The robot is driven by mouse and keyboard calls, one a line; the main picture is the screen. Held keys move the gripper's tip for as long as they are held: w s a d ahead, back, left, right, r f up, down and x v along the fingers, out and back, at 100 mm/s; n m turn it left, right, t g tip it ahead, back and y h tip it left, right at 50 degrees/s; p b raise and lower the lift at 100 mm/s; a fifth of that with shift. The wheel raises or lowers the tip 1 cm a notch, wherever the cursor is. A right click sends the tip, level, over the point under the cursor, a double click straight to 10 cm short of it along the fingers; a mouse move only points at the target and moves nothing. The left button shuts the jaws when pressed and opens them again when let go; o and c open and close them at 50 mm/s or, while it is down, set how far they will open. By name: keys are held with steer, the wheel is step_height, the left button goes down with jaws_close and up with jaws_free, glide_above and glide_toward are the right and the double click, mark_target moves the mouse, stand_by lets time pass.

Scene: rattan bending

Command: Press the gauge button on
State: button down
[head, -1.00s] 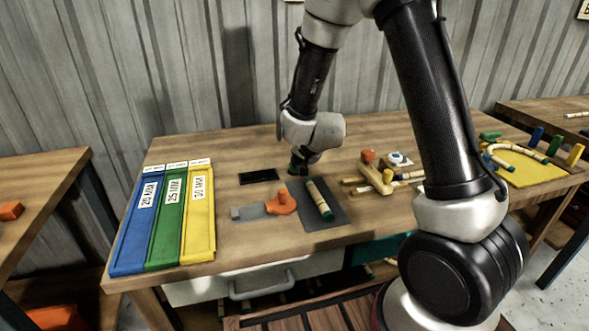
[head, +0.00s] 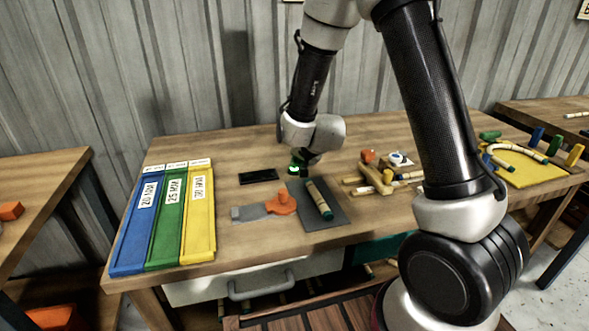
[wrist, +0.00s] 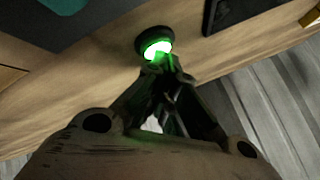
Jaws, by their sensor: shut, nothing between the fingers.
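The gauge button (wrist: 155,42) is a round black housing with a cap that glows bright green in the wrist view. It also shows as a small green glow (head: 294,169) below my wrist in the head view. My gripper (wrist: 160,66) is shut and empty, with its fingertips at the edge of the glowing cap. I cannot tell whether the tips still touch it. In the head view my gripper (head: 301,158) points down at the button, partly hidden by my wrist. The black gauge display (head: 258,176) lies flat just left of the button.
A rattan piece with a green end (head: 320,200) lies on a dark grey mat (head: 322,221) in front of the button. An orange-and-grey tool (head: 281,203) lies beside it. Blue, green and yellow trays (head: 199,230) stand left. A wooden fixture (head: 374,177) stands right.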

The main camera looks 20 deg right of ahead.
mark_target(297, 169)
steer(key=shift+r, duration=0.2)
steer(key=shift+r, duration=3.05)
steer(key=shift+s+f, duration=0.1)
steer(key=s+f+n+g, duration=0.1)
steer(key=s+a+f+g, duration=0.1)
steer(key=s, duration=0.1)
steer(key=s+f+n+g+y, duration=0.1)
steer(key=s, duration=0.1)
steer(key=shift+s+a+f+n, duration=0.2)
steer(key=shift+a+f+n, duration=0.1)
steer(key=shift+a+f, duration=0.1)
steer(key=s+n+g, duration=0.1)
steer(key=s, duration=0.1)
steer(key=s+r+n+g, duration=0.1)
steer(key=s, duration=0.1)
steer(key=s+r, duration=0.1)
steer(key=s, duration=0.2)
steer(key=shift+d+n+g, duration=0.4)
steer(key=s+d+r+n+h, duration=0.1)
steer(key=s+d+r, duration=0.6)
steer(key=s, duration=0.3)
steer(key=s+d+r+n+h, duration=0.1)
steer(key=s+d+r, duration=0.7)
steer(key=s+r, duration=0.2)
steer(key=shift+s+t, duration=0.4)
steer(key=shift+s, duration=0.35)
